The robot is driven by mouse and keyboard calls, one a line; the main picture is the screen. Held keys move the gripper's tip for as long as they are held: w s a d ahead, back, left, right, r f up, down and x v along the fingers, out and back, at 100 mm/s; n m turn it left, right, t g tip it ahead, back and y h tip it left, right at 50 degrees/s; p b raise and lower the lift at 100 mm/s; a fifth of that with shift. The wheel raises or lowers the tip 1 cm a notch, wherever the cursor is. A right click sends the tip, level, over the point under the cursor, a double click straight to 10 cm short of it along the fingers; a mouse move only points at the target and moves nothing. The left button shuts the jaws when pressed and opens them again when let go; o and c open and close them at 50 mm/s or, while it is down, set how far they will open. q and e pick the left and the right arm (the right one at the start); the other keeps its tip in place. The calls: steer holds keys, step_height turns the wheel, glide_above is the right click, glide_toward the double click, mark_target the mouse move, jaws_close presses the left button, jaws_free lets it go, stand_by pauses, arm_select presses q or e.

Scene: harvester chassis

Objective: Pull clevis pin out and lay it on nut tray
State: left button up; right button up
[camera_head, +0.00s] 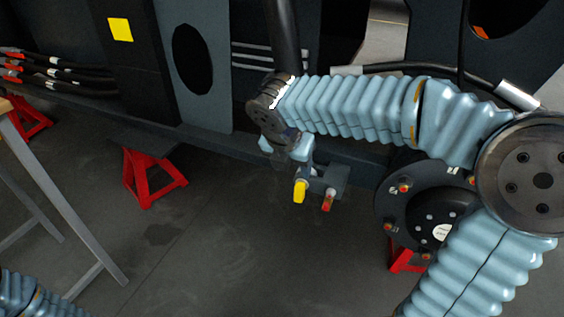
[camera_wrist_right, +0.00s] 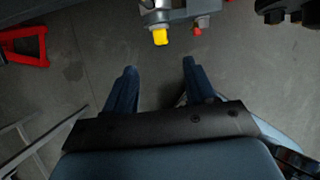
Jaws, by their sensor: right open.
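A grey bracket (camera_head: 330,178) sticks out under the chassis rail. A yellow piece (camera_head: 300,191) and a smaller red piece (camera_head: 328,200) hang from it. In the right wrist view the yellow piece (camera_wrist_right: 160,36) and the red piece (camera_wrist_right: 198,29) show at the top, beyond the fingertips. I cannot tell which part is the clevis pin. My right gripper (camera_head: 284,154) is beside the bracket in the head view; its open, empty fingers show in the right wrist view (camera_wrist_right: 160,70), apart from the yellow piece. My left gripper and the nut tray are out of view.
The dark chassis rail (camera_head: 190,137) runs above the bracket. A round hub with bolts (camera_head: 405,208) is to the right. Red jack stands (camera_head: 148,181) stand on the floor. A metal-legged table (camera_head: 45,190) is at the left edge. The central floor is clear.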

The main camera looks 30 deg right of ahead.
mark_target(298, 188)
steer(key=b+x, duration=0.3)
steer(key=x, duration=1)
steer(key=shift+d+f+b, duration=0.1)
steer(key=shift+f+b, duration=0.2)
jaws_close()
